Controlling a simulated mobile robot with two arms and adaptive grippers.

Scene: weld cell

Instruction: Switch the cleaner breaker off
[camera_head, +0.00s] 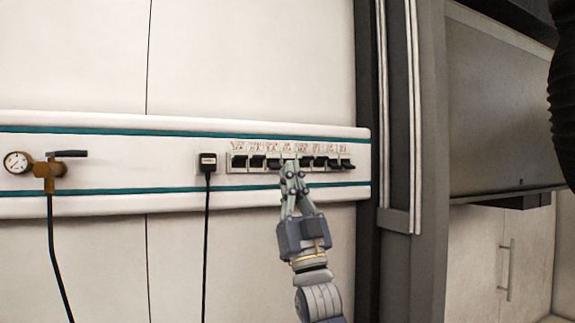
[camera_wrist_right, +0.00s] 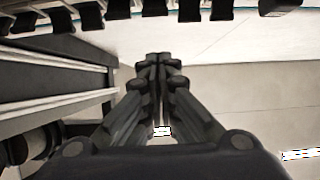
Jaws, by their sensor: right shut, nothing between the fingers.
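A row of several black breaker switches (camera_head: 257,162) sits in a light panel on the white wall rail. Small red labels above them are too small to read, so I cannot tell which is the cleaner breaker. My right gripper (camera_head: 291,167) is shut and empty, its fingertips at the middle of the row and covering part of a switch there. In the right wrist view the shut fingertips (camera_wrist_right: 159,58) show below the dark switches (camera_wrist_right: 156,8) along the top edge; whether they touch one I cannot tell. My left gripper is out of view.
Left of the breakers, a socket holds a black plug (camera_head: 208,160) with a hanging cable. Further left is a brass valve with a gauge (camera_head: 17,162) and hose. A dark post (camera_head: 392,120) stands right of the rail. A black corrugated hose (camera_head: 566,95) hangs at the right.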

